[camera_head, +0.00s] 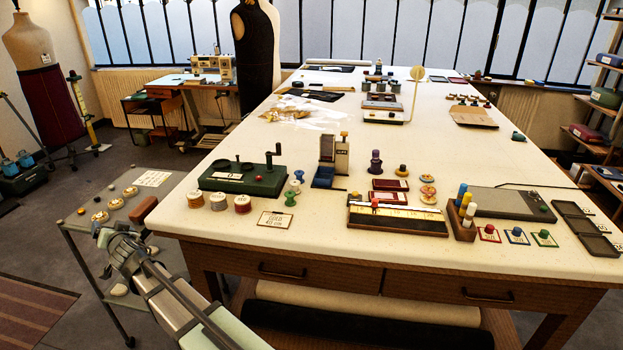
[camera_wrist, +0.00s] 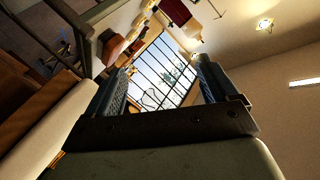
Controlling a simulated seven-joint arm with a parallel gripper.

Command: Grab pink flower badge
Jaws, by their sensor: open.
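I cannot make out a pink flower badge for certain in either view. Several small round pieces (camera_head: 116,204), gold and pale, sit on the grey side cart (camera_head: 158,190) left of the big table, too small to identify. My gripper (camera_head: 105,236) is at the front of this cart in the head view, left of the table's near corner. In the wrist view my gripper (camera_wrist: 161,68) has its two dark fingers apart, with nothing between them. That view looks past the fingers toward the window (camera_wrist: 165,75), tilted.
The big white table (camera_head: 300,150) is crowded along its near edge: a green device (camera_head: 240,178), spools (camera_head: 242,204), a ruler block (camera_head: 398,218) and a grey board (camera_head: 510,203). A label card (camera_head: 153,179) lies on the cart. Its middle is fairly clear.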

